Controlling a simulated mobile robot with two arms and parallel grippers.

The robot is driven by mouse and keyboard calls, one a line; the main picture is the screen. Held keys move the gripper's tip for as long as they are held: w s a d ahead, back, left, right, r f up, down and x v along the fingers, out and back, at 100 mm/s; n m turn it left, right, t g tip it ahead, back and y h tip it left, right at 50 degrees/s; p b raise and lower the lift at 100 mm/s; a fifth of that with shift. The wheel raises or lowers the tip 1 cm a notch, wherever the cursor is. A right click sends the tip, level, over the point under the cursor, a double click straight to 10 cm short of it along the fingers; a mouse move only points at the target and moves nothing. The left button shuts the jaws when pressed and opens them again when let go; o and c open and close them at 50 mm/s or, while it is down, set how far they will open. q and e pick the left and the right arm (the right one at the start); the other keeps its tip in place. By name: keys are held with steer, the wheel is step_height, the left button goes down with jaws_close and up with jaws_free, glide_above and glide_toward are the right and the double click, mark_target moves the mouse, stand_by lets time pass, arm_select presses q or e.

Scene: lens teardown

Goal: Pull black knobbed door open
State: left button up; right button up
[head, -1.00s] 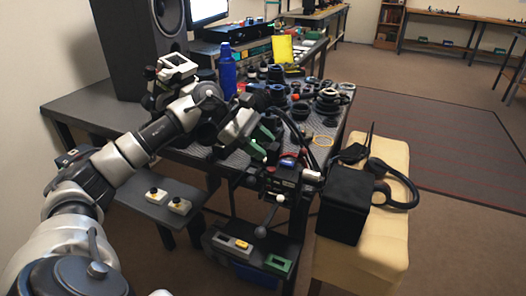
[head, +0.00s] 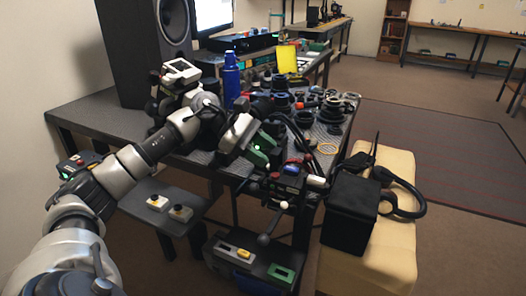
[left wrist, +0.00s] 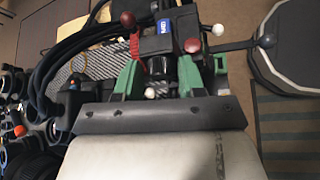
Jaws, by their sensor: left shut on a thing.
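My left gripper (head: 266,150) has green fingers and is at the front edge of the workbench, above a black device with knobbed levers (head: 292,180). In the left wrist view, the green fingers (left wrist: 160,78) are on either side of a dark cylindrical part (left wrist: 186,74), shut on it. A lever with a black ball knob (head: 263,240) hangs at the front of the device; a black ball on a rod (left wrist: 267,40) also shows at the right in the left wrist view. I cannot make out which part is the door or whether it is open. My right gripper is not in view.
The workbench (head: 215,158) holds many dark lens parts and a blue bottle (head: 231,82). A black box (head: 350,212) and headphones (head: 408,202) rest on a cream padded bench (head: 385,262). A low shelf (head: 180,190) stands at the left. Open floor lies at the right.

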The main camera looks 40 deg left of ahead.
mark_target(277, 149)
arm_select(q)
steer(key=o, duration=0.7)
steer(key=shift+f, duration=0.1)
steer(key=shift+r, duration=0.35)
step_height(277, 149, up, 2)
steer(key=shift+r+p, duration=0.25)
steer(key=shift+p, duration=0.15)
steer(key=shift+d+r, duration=0.3)
steer(key=shift+r, duration=0.55)
steer(key=d+r, duration=0.2)
steer(key=d, duration=0.1)
steer(key=d+r+p, duration=0.1)
steer(key=d+r, duration=0.1)
steer(key=d, duration=0.2)
steer(key=w+d+r+p, duration=0.1)
steer(key=d+r, duration=0.1)
steer(key=d, duration=0.2)
steer(key=shift+r, duration=0.1)
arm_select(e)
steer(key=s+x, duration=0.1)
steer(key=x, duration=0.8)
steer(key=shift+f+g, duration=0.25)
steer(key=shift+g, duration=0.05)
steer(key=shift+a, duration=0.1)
